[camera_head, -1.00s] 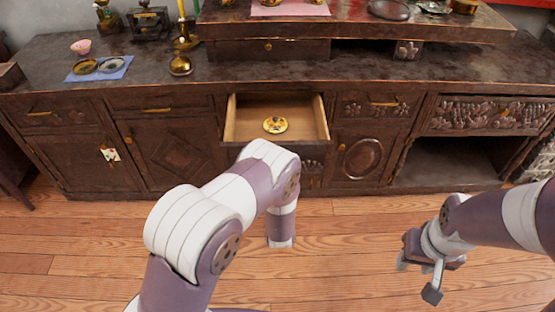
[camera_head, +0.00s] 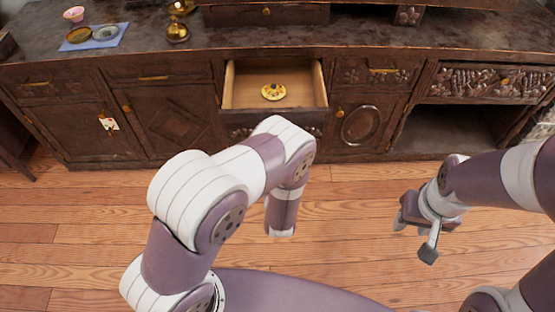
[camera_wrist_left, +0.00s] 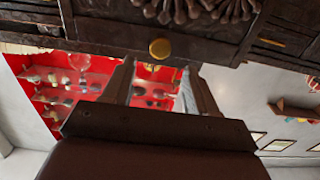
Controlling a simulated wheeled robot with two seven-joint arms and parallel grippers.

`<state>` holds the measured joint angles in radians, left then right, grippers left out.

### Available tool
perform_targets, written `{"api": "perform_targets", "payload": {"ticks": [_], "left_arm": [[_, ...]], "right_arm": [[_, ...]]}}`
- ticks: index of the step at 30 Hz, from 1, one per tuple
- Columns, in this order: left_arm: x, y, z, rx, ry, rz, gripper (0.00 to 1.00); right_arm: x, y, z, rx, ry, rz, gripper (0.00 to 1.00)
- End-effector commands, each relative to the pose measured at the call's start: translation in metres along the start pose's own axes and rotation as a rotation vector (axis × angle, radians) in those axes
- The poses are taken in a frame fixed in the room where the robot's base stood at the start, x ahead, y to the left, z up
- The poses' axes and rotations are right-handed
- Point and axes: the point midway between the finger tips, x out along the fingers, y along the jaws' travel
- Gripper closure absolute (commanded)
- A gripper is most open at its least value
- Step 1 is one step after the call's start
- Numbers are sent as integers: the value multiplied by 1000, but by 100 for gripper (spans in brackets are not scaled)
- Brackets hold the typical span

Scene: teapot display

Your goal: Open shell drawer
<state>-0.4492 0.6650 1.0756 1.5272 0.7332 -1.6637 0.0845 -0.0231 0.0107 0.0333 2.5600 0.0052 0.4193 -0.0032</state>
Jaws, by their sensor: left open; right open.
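A carved drawer front (camera_head: 240,131) sits below a pulled-out drawer in the cabinet's middle, partly hidden by my left arm. In the left wrist view, a dark front with shell-like carving (camera_wrist_left: 190,10) and a round brass knob (camera_wrist_left: 160,47) shows at the top. My left gripper (camera_wrist_left: 156,67) is open there, its fingertips below and to either side of the knob, with nothing between them. I cannot tell the gap to the knob. In the head view this gripper is hidden. My right gripper (camera_head: 414,238) is open and empty above the floor at the right.
The pulled-out drawer (camera_head: 238,88) holds a yellow round object (camera_head: 273,92) and juts out above my left arm. A carved drawer (camera_head: 487,82) above an open recess is at the right. The wooden floor (camera_head: 350,205) before the cabinet is clear.

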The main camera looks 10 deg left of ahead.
Motion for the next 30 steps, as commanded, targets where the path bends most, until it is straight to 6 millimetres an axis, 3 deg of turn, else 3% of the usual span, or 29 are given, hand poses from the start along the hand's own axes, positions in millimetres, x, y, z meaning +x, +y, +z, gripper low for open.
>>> {"api": "perform_targets", "payload": {"ticks": [3, 9, 27, 29, 30], "left_arm": [[-32, 2, -2, 2, -1, 7, 42], [-62, 1, -1, 1, 0, 3, 42], [-66, 0, 1, 5, -6, -1, 42], [-66, -2, 12, 14, -59, -8, 42], [-68, -2, 28, 25, -138, -4, 42]], "right_arm": [[-8, 0, -1, 0, 0, 0, 57], [-11, 0, -1, 0, 0, 0, 57], [-10, 0, -1, 0, 0, 0, 57], [-10, 0, -1, 0, 0, 0, 57], [-10, 0, -1, 0, 0, 0, 57]]}}
